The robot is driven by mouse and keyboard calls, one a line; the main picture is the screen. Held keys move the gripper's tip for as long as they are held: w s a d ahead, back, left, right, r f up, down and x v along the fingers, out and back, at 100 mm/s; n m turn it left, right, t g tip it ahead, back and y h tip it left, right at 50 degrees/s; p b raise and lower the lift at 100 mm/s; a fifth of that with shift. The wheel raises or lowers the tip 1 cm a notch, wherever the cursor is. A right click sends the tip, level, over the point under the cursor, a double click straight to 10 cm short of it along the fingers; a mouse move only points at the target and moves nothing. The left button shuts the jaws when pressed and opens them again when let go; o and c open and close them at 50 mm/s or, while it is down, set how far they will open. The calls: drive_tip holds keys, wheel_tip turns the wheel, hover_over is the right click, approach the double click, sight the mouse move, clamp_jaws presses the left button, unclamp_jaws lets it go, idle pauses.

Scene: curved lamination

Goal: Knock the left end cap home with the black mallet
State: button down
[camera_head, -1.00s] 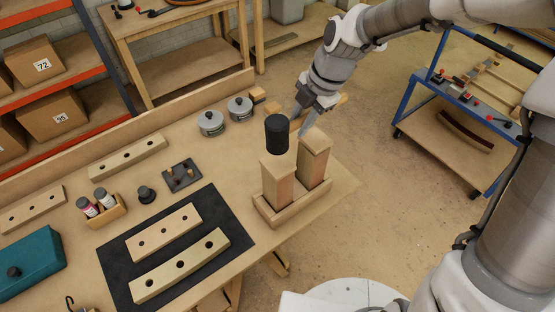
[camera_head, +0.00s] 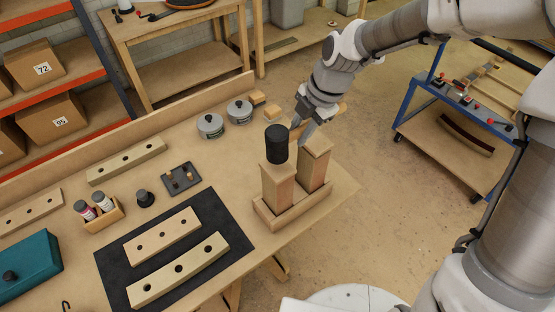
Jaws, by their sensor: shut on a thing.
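The black mallet's dark cylindrical head (camera_head: 277,144) stands over the top of the left wooden post. Its underside looks at or very near the post's top; I cannot tell if they touch. My gripper (camera_head: 304,132) is shut on the mallet's handle, just right of the head and above the right post. A pale wooden piece, seemingly the handle's end, shows behind the fingers. The left post (camera_head: 277,188) and right post (camera_head: 314,168) stand upright in a wooden base (camera_head: 292,217). The mallet head hides the left post's top, so the left end cap cannot be told apart.
The bench holds a black mat (camera_head: 118,262) with two drilled wooden strips, a teal box (camera_head: 25,262), two grey tins (camera_head: 210,126) and a small grey tray (camera_head: 182,180). A blue cart (camera_head: 450,150) stands at right.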

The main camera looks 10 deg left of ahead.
drive_tip(key=shift+r+p, duration=0.9)
drive_tip(key=shift+r, duration=0.25)
drive_tip(key=shift+r, duration=0.1)
wheel_tip(320, 180, up, 4)
drive_tip(key=p, duration=0.3)
drive_tip(key=shift+p, duration=0.4)
